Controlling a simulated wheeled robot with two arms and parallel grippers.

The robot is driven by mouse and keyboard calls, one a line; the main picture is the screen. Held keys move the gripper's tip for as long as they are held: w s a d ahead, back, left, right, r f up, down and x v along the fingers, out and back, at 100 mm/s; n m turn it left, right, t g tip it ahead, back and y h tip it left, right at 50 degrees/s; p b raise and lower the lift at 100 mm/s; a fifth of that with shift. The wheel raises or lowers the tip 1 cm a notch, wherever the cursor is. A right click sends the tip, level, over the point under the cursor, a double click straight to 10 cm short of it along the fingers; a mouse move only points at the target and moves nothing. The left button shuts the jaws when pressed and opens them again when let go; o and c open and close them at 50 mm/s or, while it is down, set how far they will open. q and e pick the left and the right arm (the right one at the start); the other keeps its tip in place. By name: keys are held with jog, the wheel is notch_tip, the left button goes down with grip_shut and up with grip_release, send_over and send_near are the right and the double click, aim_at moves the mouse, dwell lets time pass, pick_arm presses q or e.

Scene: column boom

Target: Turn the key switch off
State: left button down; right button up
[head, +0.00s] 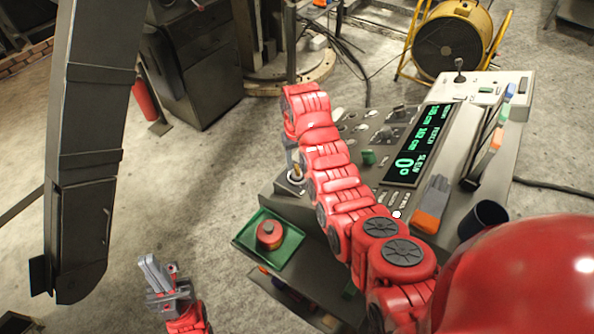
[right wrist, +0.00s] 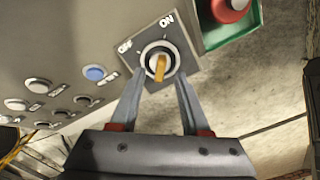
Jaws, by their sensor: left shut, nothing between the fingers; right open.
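The key switch (right wrist: 148,57) is a square grey plate with a round barrel, marked OFF at left and ON at top. Its yellow key (right wrist: 160,68) stands nearly vertical in the right wrist view, roughly in line with the ON mark. My right gripper (right wrist: 159,80) is open, its fingers on either side of the key, tips close to the plate; contact cannot be told. In the head view the switch (head: 290,186) sits at the console's left corner beside my red right arm. My left gripper (head: 153,272) is shut and empty at lower left, away from the console.
A red mushroom button (head: 270,234) on a green plate (head: 288,250) is close beside the switch. The console (head: 515,135) carries a green-lit display (head: 417,145), several buttons and a dark cup (head: 482,218). A dark boom (head: 88,150) stands at left. Open floor lies between.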

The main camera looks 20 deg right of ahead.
aim_at(297, 168)
jog(key=shift+f+p, duration=0.6)
jog(key=shift+f, duration=1.1)
grip_shut()
